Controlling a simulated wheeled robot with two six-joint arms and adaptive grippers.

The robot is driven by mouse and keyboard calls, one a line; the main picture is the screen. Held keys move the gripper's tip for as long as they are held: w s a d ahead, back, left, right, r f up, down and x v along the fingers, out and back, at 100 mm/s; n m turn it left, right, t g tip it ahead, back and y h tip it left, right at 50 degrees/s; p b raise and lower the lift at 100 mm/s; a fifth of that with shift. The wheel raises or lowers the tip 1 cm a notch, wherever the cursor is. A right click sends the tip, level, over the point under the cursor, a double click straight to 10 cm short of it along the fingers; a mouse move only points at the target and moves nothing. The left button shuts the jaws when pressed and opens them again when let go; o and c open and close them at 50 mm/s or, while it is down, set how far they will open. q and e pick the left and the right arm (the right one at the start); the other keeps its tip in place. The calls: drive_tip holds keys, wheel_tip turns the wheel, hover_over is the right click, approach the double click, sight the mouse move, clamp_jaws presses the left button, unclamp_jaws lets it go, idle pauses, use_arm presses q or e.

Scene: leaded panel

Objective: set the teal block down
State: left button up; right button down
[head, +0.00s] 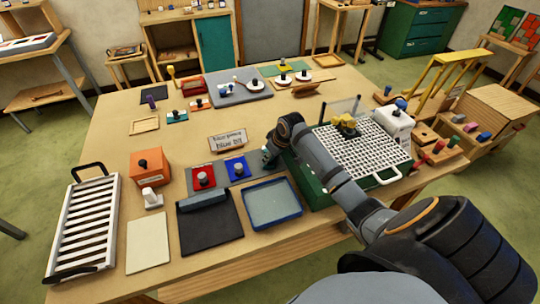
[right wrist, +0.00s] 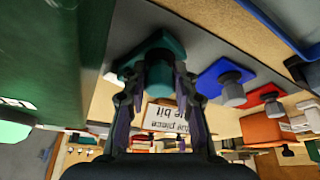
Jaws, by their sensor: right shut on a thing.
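The teal block (right wrist: 158,46), a flat square plate with an upright grip, shows in the right wrist view between the fingers of my right gripper (right wrist: 158,74). The gripper is shut on it. The block is over or on the grey strip (right wrist: 205,48); I cannot tell whether it touches. In the head view my right gripper (head: 270,157) is at the right end of this strip and largely hides the block. A blue block (head: 238,169) and a red block (head: 204,179) with knobs sit on the strip to its left. My left gripper is not in view.
A green box with a white grid top (head: 362,150) stands close right of the gripper. A small lettered sign (head: 228,140) stands behind the strip. The mid-table left of the sign is mostly clear.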

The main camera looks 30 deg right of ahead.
drive_tip(key=shift+f, duration=0.1)
drive_tip(key=c, duration=1)
unclamp_jaws()
drive_tip(key=shift+c, duration=0.2)
use_arm(q)
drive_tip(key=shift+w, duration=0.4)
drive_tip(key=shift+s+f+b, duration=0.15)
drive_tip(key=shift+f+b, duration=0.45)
drive_tip(key=shift+b, duration=0.05)
use_arm(e)
drive_tip(key=v, duration=1.2)
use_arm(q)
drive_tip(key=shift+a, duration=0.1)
